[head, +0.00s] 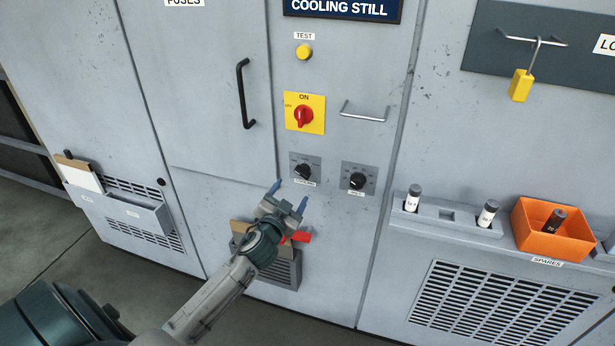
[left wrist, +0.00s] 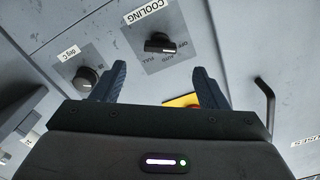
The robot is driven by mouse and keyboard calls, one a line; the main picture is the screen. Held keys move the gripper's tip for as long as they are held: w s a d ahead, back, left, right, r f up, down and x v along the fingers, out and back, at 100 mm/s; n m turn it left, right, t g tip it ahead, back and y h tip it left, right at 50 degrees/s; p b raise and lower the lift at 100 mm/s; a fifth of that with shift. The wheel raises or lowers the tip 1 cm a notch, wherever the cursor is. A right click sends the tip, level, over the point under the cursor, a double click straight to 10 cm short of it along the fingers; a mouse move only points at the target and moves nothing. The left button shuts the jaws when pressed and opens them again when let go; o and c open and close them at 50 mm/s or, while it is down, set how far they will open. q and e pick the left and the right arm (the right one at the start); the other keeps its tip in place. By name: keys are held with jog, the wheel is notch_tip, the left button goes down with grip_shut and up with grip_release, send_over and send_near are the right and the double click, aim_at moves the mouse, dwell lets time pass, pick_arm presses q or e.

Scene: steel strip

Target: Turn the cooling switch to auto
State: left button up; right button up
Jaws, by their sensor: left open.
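The cooling switch (head: 303,171) is a black knob on a grey plate, low on the cabinet front below the red and yellow main switch. In the left wrist view the cooling switch (left wrist: 160,44) shows upside down with its COOLING label, and AUTO and FULL marks are on its plate. My left gripper (head: 289,195) is open and empty, just below the cooling switch and apart from it. In the left wrist view its two fingers (left wrist: 158,84) stand either side of the knob's line, short of it. My right gripper is not in view.
A second black knob (head: 357,181), labelled deg C, sits right of the cooling switch. The red main switch (head: 304,115) is above, with a metal handle (head: 364,113) beside it. An orange spares box (head: 555,232) stands at the right. A vent (head: 285,268) lies behind my left arm.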

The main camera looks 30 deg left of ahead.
aim_at(301, 175)
pick_arm(q)
jog(key=p+x, duration=0.2)
jog(key=x, duration=0.5)
jog(key=shift+w+r, duration=0.1)
jog(key=shift+w+a, duration=0.15)
jog(key=shift+w, duration=0.35)
jog(key=c, duration=1)
